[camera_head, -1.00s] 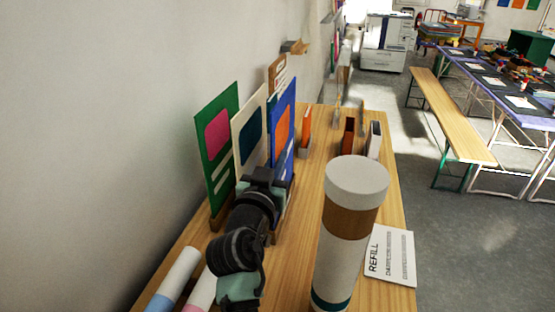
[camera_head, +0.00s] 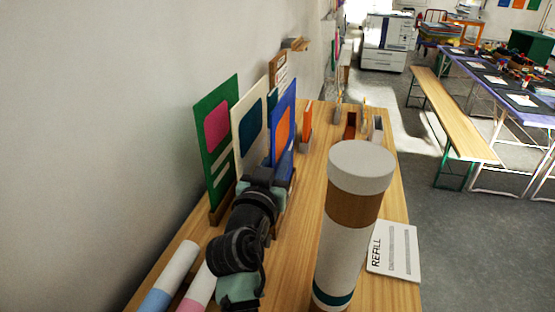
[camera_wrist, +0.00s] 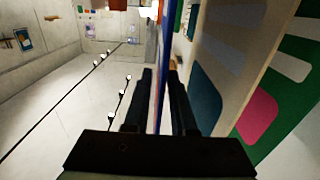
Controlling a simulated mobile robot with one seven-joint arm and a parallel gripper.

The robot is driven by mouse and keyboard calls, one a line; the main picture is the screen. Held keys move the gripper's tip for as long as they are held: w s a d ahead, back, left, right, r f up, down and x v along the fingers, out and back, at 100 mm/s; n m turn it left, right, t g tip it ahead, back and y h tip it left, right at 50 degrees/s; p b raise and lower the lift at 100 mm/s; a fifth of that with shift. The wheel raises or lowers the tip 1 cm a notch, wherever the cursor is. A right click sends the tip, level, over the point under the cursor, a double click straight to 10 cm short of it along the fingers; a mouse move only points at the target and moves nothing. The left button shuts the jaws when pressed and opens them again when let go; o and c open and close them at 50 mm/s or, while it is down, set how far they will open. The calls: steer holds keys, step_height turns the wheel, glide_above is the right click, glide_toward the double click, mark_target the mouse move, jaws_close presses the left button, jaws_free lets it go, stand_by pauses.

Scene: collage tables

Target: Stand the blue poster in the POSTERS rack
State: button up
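The blue poster (camera_head: 291,105), with an orange panel, stands upright in the head view, in front of and right of the cream poster (camera_head: 243,115). My gripper (camera_head: 268,178) is shut on its near edge, low down. In the wrist view the poster (camera_wrist: 160,60) shows edge-on as a thin strip between the two fingers of my gripper (camera_wrist: 160,85). A brown wooden rack (camera_head: 217,214) shows under the green poster (camera_head: 211,160); my arm hides most of it. I cannot tell whether the blue poster's bottom edge touches the rack.
A large white-and-brown tube (camera_head: 347,240) stands right of my arm. A REFILL card (camera_head: 400,250) lies at the table's right edge. Rolled tubes (camera_head: 172,275) lie at front left. Small holders (camera_head: 351,125) stand farther back. The wall rises close on the left.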

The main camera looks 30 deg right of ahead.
steer(key=shift+o, duration=0.7)
